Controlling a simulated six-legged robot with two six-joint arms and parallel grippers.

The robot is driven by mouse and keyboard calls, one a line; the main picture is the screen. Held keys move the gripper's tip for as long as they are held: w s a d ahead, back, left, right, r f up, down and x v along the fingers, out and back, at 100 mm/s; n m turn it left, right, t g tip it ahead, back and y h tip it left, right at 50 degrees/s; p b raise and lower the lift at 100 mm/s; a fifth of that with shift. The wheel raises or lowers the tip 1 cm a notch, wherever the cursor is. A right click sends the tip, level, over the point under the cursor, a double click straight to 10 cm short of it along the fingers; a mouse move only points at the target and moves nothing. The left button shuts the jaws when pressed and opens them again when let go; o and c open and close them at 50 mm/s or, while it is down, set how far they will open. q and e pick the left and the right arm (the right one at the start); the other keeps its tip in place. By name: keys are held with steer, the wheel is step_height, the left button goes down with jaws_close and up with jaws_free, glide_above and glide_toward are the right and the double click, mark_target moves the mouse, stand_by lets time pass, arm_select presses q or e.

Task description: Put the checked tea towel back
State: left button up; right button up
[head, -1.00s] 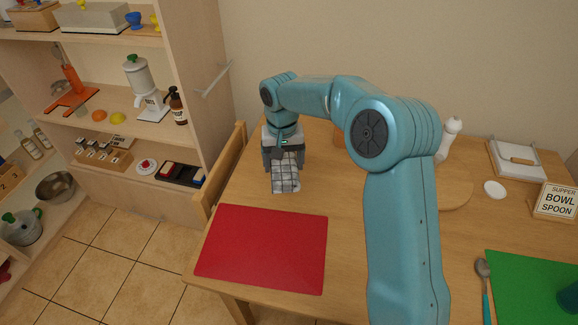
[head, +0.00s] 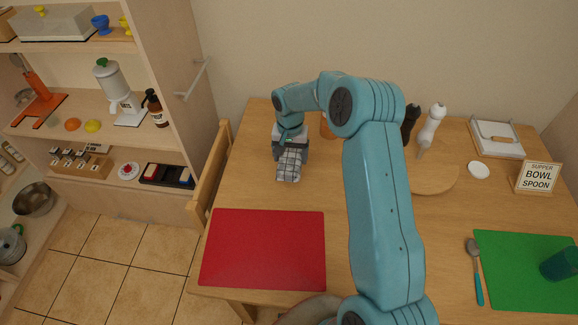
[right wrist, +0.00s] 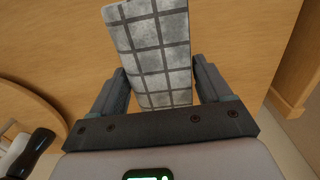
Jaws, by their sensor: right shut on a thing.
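The checked tea towel (head: 289,164) is grey-white with dark lines. My right gripper (head: 290,150) is shut on it above the wooden table (head: 345,235), beyond the red mat. The towel hangs down from the jaws; I cannot tell whether its lower end touches the table. In the right wrist view the towel (right wrist: 158,45) lies between the two fingers. A thin pale rail (head: 194,80) is fixed to the side of the wooden shelf unit, left of the gripper, and is bare. My left gripper is not in view.
A chair back (head: 212,180) stands between shelf and table. The red mat (head: 264,250) is empty. A round board (head: 435,183), a white mill (head: 432,126) and a dark mill (head: 410,122) are right of my arm. A green mat (head: 510,265) is farther right.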

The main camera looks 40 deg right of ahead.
step_height(320, 180, down, 7)
steer(key=shift+w+r+p, duration=0.1)
steer(key=shift+p, duration=0.35)
steer(key=shift+w+f, duration=0.1)
steer(key=shift+f, duration=0.1)
steer(key=shift+r, duration=0.1)
